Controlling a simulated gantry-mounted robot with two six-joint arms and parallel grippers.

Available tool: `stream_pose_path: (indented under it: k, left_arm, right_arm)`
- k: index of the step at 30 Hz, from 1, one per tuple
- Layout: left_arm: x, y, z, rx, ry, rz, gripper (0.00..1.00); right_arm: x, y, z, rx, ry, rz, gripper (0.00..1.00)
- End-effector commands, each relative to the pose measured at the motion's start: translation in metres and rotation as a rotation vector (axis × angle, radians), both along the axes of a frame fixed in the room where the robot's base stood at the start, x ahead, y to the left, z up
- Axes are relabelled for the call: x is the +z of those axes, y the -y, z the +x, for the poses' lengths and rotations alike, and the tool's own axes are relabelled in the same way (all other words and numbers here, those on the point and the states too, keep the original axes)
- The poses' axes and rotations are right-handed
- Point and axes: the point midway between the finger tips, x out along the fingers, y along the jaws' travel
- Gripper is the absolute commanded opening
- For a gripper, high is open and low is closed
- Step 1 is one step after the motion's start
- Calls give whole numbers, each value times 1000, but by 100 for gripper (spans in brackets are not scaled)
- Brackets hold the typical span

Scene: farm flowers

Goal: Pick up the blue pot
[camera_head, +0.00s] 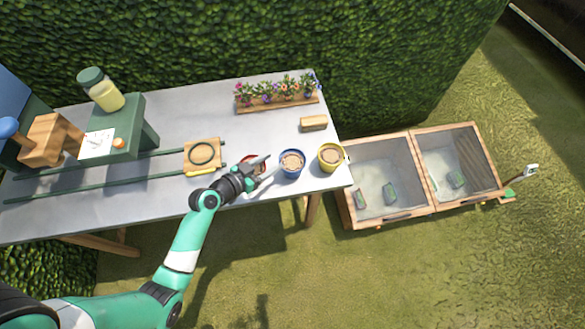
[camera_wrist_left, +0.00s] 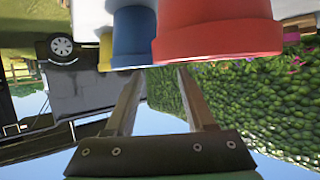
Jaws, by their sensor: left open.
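The blue pot (camera_head: 292,164) stands on the grey table between the red pot and the yellow pot (camera_head: 330,157), with brown fill showing at its top. The red pot (camera_head: 250,162) is partly hidden by my left gripper (camera_head: 264,168). My left gripper is open and empty, just left of the blue pot and close to the red one. In the left wrist view, the fingers (camera_wrist_left: 160,75) point toward the red pot (camera_wrist_left: 215,30), which is nearest. The blue pot (camera_wrist_left: 133,38) is beyond it, and the yellow pot (camera_wrist_left: 105,52) is farther still. My right gripper does not show.
A flower planter (camera_head: 278,100) and a small wooden block (camera_head: 313,124) stand behind the pots. A wooden square with a black ring (camera_head: 203,154) lies left of the gripper. Glass-topped wooden boxes (camera_head: 390,178) stand right of the table (camera_head: 180,110).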

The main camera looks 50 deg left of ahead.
Motion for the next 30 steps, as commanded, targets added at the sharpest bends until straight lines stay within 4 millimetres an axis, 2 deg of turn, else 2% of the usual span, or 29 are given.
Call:
stream_pose_path:
  k: [3,10,18,25,26,30]
  left_arm:
    - [-7,-1,15,-1,0,2,54]
    - [-10,-2,25,-1,1,2,54]
    - [-26,-5,63,0,0,1,54]
    - [-26,-6,66,1,0,1,54]
    - [-25,-6,66,1,0,1,53]
    - [-25,-6,66,1,0,1,27]
  right_arm:
    - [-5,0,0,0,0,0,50]
    - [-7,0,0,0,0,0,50]
    - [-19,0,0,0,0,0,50]
    - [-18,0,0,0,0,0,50]
    - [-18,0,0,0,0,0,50]
    - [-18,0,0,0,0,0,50]
